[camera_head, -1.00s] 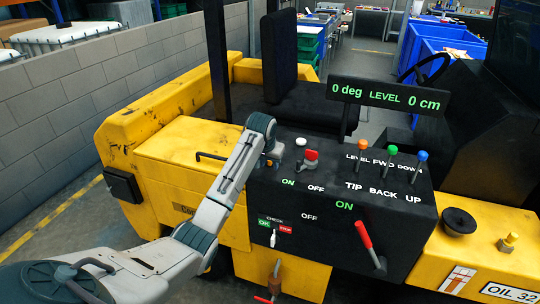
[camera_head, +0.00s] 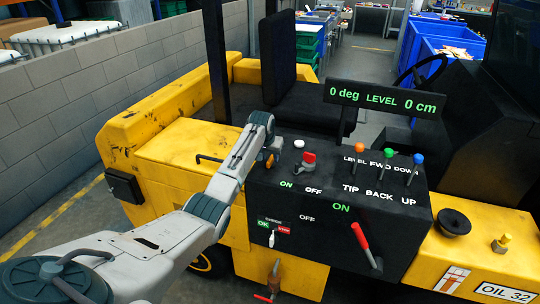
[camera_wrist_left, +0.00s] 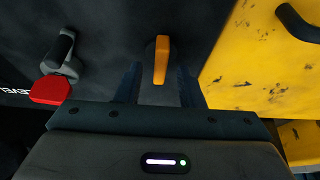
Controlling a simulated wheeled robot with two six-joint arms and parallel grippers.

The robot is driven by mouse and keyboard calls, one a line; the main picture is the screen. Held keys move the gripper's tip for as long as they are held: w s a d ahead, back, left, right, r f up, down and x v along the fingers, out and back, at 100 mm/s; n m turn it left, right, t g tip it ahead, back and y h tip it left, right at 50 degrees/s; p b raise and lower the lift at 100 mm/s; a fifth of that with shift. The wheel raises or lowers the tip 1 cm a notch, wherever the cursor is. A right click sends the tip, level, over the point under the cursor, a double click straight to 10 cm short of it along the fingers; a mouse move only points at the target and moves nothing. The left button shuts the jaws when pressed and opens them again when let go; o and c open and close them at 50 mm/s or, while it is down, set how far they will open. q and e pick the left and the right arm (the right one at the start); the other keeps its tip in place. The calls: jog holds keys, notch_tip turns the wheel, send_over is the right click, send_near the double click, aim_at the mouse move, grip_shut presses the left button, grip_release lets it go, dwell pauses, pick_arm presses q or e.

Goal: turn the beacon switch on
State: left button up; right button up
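An orange switch lever (camera_wrist_left: 161,60) stands out from the dark control panel, and it shows partly at the panel's left end in the head view (camera_head: 269,161). No beacon label is readable near it. My left gripper (camera_wrist_left: 160,86) is open, with one dark finger on each side of the orange lever's lower end. I cannot tell whether either finger touches it. In the head view my left gripper (camera_head: 268,151) is mostly hidden by its own wrist. My right gripper is not in view.
A red-tipped switch (camera_head: 307,160) sits right of the orange lever, with a white button (camera_head: 299,143) behind it. Several coloured levers (camera_head: 388,153) and a large red lever (camera_head: 361,237) are further right. A black handle (camera_wrist_left: 296,22) is on the yellow body.

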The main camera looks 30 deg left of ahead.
pick_arm(q)
jog(key=shift+w+a+f, duration=0.1)
jog(key=shift+w+f, duration=0.1)
jog(key=shift+f, duration=0.45)
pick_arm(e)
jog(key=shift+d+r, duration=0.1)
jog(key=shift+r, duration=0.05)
pick_arm(q)
jog(key=shift+c, duration=0.2)
jog(key=c, duration=0.7)
grip_shut()
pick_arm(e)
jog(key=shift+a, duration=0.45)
